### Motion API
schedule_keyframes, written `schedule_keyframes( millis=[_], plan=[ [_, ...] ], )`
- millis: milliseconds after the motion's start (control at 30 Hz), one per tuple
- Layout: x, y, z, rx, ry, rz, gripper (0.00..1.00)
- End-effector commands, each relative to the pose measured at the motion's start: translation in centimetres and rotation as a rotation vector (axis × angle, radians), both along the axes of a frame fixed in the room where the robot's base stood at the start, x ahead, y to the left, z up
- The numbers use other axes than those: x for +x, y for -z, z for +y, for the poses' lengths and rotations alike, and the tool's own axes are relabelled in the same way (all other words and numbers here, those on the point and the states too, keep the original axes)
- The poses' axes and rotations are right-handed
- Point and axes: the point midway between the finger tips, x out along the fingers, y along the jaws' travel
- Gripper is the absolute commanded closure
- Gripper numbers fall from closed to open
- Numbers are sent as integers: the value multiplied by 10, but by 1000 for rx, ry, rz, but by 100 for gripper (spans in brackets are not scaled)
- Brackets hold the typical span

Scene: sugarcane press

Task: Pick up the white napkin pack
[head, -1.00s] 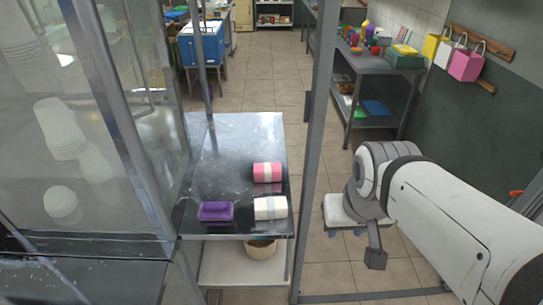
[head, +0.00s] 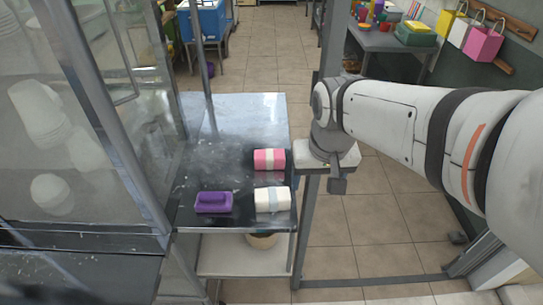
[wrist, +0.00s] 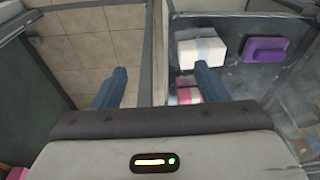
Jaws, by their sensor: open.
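The white napkin pack (head: 273,199), with a pale grey band, lies on the dark metal table (head: 238,112) near its front right corner. In the wrist view the white pack (wrist: 200,52) is right of centre, just beyond the right fingertip. My gripper (wrist: 155,88) is open and empty, its two blue-grey fingers wide apart, with floor tiles and a post showing between them. In the head view my arm reaches in from the right, its end beside the table's right edge; the fingers cannot be made out there.
A pink napkin pack (head: 269,160) lies just behind the white one, and a purple pack (head: 213,202) lies to its left. A metal post (head: 309,225) stands at the table's right edge. Glass panels stand on the left. A lower shelf (head: 222,256) holds a basket (head: 262,240).

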Motion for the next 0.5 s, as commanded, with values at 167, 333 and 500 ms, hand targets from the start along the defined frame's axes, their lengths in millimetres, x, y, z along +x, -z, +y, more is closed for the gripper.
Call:
schedule_keyframes(
  millis=[167,333,500],
  plan=[
    [44,34,45,-6,-21,103,17],
    [67,56,76,-19,-25,159,3],
    [75,68,89,-25,-24,181,0]
  ],
)
